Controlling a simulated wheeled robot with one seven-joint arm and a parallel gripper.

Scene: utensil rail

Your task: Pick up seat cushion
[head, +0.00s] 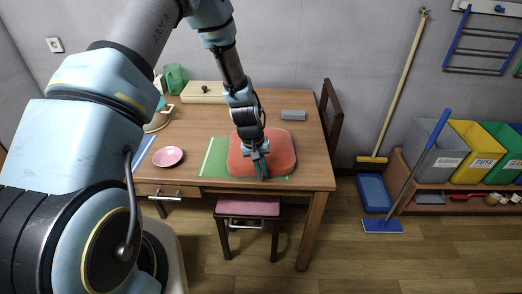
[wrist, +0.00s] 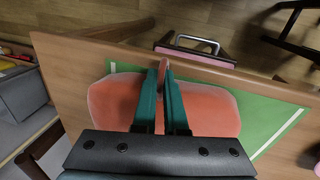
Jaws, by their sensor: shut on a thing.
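The seat cushion (head: 284,151) is a flat, rounded, red-orange pad with a paler rim. It lies on or just above a green mat (head: 213,160) near the table's front edge; I cannot tell whether it touches the mat. My gripper (head: 262,172) points down over the cushion's near edge. In the wrist view, the cushion (wrist: 211,108) spreads to both sides of the two teal fingers (wrist: 164,72). The fingers are close together, shut on the cushion's edge, with a small bit showing between the tips. The fingers hide part of its middle.
The wooden table (head: 311,172) also holds a pink bowl (head: 168,156), a grey block (head: 293,115) and a cream box (head: 203,92). A stool with a pink seat (head: 248,206) stands below the front edge. A chair (head: 332,113) stands at the right. Bins and brooms are further right.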

